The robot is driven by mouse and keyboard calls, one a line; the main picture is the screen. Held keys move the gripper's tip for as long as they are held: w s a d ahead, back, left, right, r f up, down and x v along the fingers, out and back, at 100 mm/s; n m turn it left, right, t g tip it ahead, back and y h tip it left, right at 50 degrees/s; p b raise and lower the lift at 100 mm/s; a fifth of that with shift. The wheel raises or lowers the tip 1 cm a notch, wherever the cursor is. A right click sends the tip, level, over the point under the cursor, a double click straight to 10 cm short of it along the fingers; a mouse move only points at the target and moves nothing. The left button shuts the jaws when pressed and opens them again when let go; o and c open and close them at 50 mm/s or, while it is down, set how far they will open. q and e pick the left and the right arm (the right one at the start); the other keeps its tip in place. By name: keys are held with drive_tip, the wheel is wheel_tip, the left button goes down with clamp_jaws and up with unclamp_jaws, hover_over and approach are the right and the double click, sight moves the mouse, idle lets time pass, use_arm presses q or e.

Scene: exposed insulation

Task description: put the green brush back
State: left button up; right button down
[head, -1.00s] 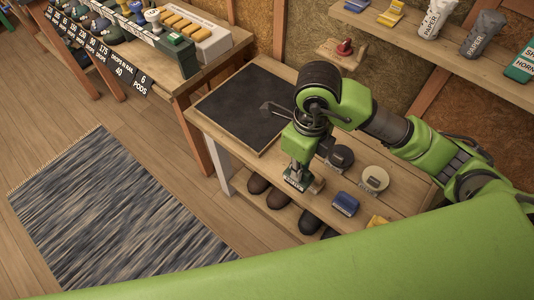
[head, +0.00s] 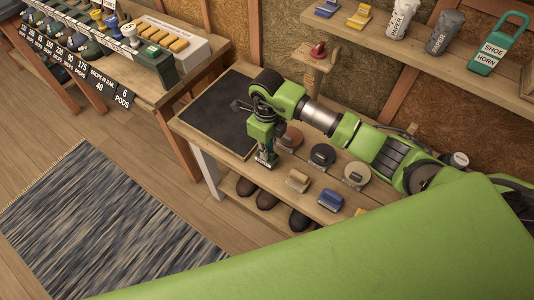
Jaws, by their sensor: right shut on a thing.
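My right gripper (head: 264,146) points down over the front of the low bench (head: 215,148), just right of the black mat. It is shut on the green brush (head: 267,159), whose dark green body with a pale label shows below the fingers. I cannot tell whether the brush touches the bench top. To its right a tan brush (head: 298,181), a blue brush (head: 330,200) and a yellow brush (head: 360,211) lie in a row along the front edge. My left gripper is out of view.
Behind the brushes stand a brown tin (head: 291,138), a black tin (head: 322,156) and a cream tin (head: 356,174). The black mat (head: 215,112) is bare. Dark shoes (head: 267,199) sit below.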

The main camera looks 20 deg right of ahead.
wheel_tip(320, 180, down, 2)
drive_tip(key=shift+f+p, duration=0.15)
drive_tip(key=shift+p, duration=0.35)
drive_tip(key=shift+f, duration=0.25)
drive_tip(key=shift+f, duration=0.25)
drive_tip(key=c, duration=2)
unclamp_jaws()
drive_tip(key=shift+c, duration=0.2)
drive_tip(key=shift+r, duration=0.1)
